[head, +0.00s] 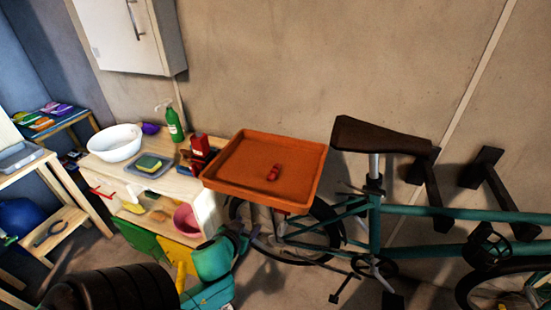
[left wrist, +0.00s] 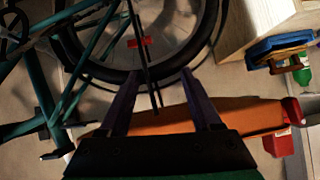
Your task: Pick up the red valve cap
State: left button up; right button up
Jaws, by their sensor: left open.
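The red valve cap (head: 272,173) lies on the floor of the orange tray (head: 245,172), right of its middle. My left gripper (head: 248,233) is low in the head view, below the tray's front edge and in front of the bicycle's rear wheel. It is apart from the cap. In the left wrist view its two dark fingers (left wrist: 158,74) are spread with nothing between them. The orange tray (left wrist: 240,114) shows partly behind the fingers there, and I cannot make out the cap on it. My right gripper is not in view.
A teal bicycle (head: 375,215) stands right of the tray, its brown saddle (head: 380,136) close to the tray's right side. Left of the tray, a wooden bench (head: 125,176) holds a white basin (head: 115,143), a green bottle (head: 174,126) and a red container (head: 199,150).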

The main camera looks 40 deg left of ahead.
pick_arm(q)
notch_tip(320, 180, up, 14)
jog(key=d+t, duration=0.2)
jog(key=d, duration=0.1)
jog(key=n+b, duration=0.1)
jog(key=b, duration=0.2)
send_near(270, 176)
jog(key=w, duration=0.1)
jog(key=w+f, duration=0.1)
jog(key=w, duration=0.1)
jog(key=shift+w+a+f+t, duration=0.25)
jog(key=shift+a+f+t, duration=0.05)
jog(key=x, duration=0.3)
jog(key=p+x, duration=0.1)
jog(key=x, duration=0.1)
jog(key=shift+s+a, duration=0.15)
jog(key=shift+a, duration=0.1)
jog(key=shift+w+a+f, duration=0.1)
jog(key=shift+w+f, duration=0.2)
jog(key=shift+f, duration=0.05)
jog(key=shift+s+r, duration=0.1)
jog(key=shift+s, duration=0.05)
jog(key=c, duration=0.5)
grip_shut()
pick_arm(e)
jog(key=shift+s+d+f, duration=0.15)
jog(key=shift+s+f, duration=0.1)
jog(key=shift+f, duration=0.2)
